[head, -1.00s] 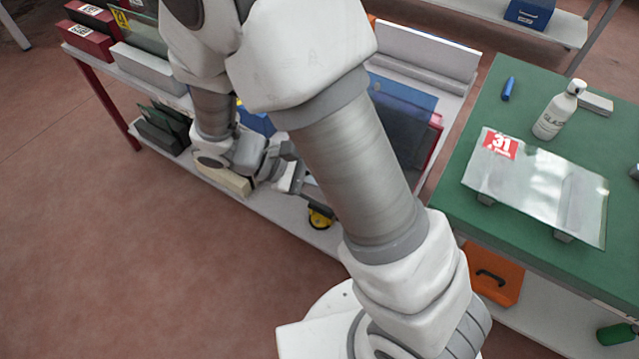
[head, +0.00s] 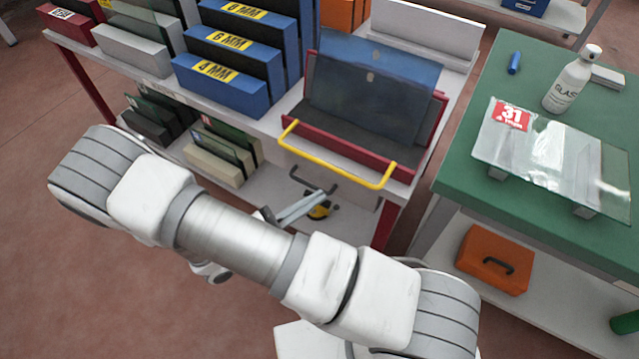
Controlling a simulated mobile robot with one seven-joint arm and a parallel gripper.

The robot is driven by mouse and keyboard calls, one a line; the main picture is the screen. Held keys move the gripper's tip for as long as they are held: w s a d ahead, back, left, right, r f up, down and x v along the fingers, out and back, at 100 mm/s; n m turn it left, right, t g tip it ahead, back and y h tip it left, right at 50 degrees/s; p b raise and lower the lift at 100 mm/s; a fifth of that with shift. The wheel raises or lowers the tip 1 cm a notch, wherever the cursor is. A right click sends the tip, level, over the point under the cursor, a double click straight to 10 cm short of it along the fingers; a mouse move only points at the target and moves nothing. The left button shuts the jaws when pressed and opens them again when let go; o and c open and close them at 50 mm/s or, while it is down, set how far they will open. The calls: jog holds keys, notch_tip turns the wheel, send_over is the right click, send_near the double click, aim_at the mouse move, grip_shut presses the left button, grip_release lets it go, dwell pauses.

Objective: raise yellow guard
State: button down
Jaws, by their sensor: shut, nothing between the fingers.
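The yellow guard (head: 335,159) is a U-shaped yellow bar. It sits low across the front of a red-framed holder (head: 345,144) on the bench and juts toward me. Behind it stand a blue translucent sheet (head: 395,62) and dark panels (head: 355,95). My gripper (head: 318,196) shows only in part, beyond my forearm. It appears shut and empty, below the guard in the picture and apart from it. My wrist is mostly hidden by my arm.
Blue labelled racks (head: 225,85) stand left of the holder. A yellow-black round tool (head: 319,211) lies on the lower shelf behind my gripper. At right, a green table (head: 470,170) holds a glass sheet (head: 560,155) and a white bottle (head: 570,82). An orange case (head: 494,258) is beneath.

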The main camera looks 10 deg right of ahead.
notch_tip(320, 180, down, 10)
jog(key=a+n+t+y+b, duration=0.2)
jog(key=a+n+t+b, duration=0.1)
jog(key=n+t, duration=0.5)
jog(key=shift+t+y+b, duration=0.3)
jog(key=shift+t+y, duration=0.1)
jog(key=shift+t, duration=0.4)
jog(key=shift+w+d+r, duration=0.1)
jog(key=shift+r, duration=0.05)
jog(key=w+d+r+b, duration=0.2)
jog(key=w+d+r, duration=0.3)
jog(key=r, duration=0.3)
jog(key=shift+w+d, duration=0.4)
jog(key=shift+r+p, duration=0.25)
jog(key=shift+p, duration=0.05)
jog(key=shift+r+p, duration=0.2)
jog(key=shift+p, duration=0.4)
